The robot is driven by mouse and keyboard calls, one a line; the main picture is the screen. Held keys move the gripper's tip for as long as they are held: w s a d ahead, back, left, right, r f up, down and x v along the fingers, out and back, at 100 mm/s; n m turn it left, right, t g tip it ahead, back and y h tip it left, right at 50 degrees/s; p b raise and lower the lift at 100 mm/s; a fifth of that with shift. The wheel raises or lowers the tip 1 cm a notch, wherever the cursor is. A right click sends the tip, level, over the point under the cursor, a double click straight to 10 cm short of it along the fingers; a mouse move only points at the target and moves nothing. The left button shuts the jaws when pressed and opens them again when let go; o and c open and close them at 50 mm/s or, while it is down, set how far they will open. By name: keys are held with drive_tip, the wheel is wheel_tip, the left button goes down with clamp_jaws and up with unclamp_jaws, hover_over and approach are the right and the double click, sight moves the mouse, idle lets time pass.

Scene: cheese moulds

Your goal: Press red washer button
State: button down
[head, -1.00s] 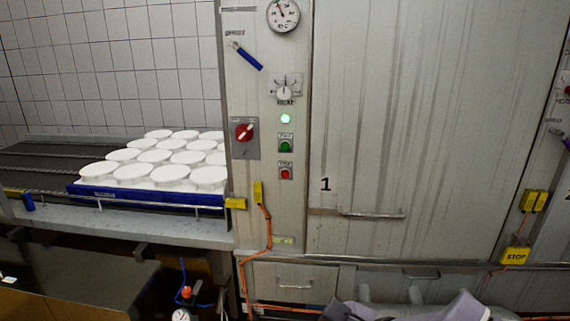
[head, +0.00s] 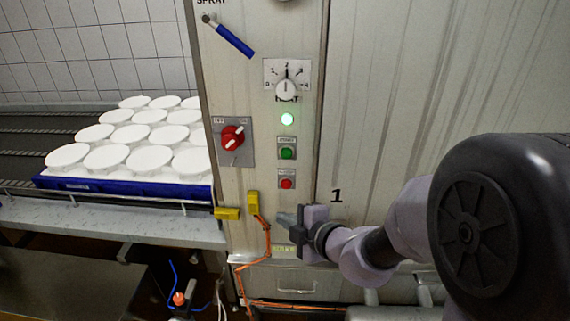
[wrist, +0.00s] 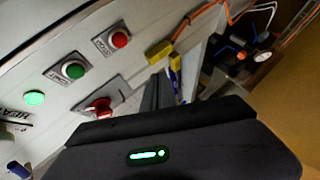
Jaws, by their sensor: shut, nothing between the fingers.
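The red washer button (head: 287,184) sits on a small plate on the grey machine panel, below the green button (head: 287,153). My gripper (head: 281,219) is shut and empty. In the head view it shows a little below the red button, in front of the panel, pointing left. No contact between fingertips and button shows. In the wrist view my shut fingers (wrist: 156,93) show as a dark bar.
A red rotary switch (head: 232,138), a white heat dial (head: 288,88), a lit green lamp (head: 287,119) and a blue lever (head: 234,40) are on the panel. A yellow box (head: 253,203) with orange cable is left of my gripper. White moulds (head: 145,160) fill a blue tray (head: 120,191) at left.

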sight(286, 184)
drive_tip(key=w+p, duration=0.2)
drive_tip(key=w, duration=0.6)
drive_tip(key=shift+w+d, duration=0.25)
drive_tip(key=shift+r, duration=0.1)
idle(2.0)
drive_tip(key=shift+w+p, duration=0.4)
drive_tip(key=shift+p, duration=0.15)
